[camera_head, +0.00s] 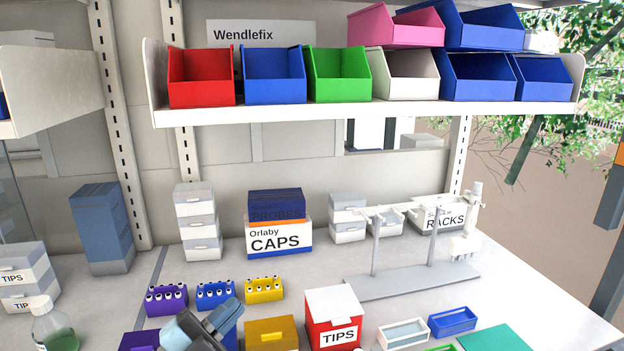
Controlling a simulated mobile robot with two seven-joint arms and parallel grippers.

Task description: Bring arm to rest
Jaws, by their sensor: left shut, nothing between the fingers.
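My left gripper (215,322) shows at the bottom edge of the head view, left of the middle. Its fingers are shut with nothing between them, and they point up and to the right. It is over the front part of the bench, in front of the blue rack (216,295) and to the left of the mustard-yellow box (271,334). It hides part of a blue thing behind it. My right gripper does not show.
A purple rack (166,299) and a yellow rack (264,289) flank the blue one. A red TIPS box (333,318) stands to the right. A green-liquid bottle (52,328) stands at left. A metal stand (412,283) is behind. The shelf (370,112) with coloured bins hangs above.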

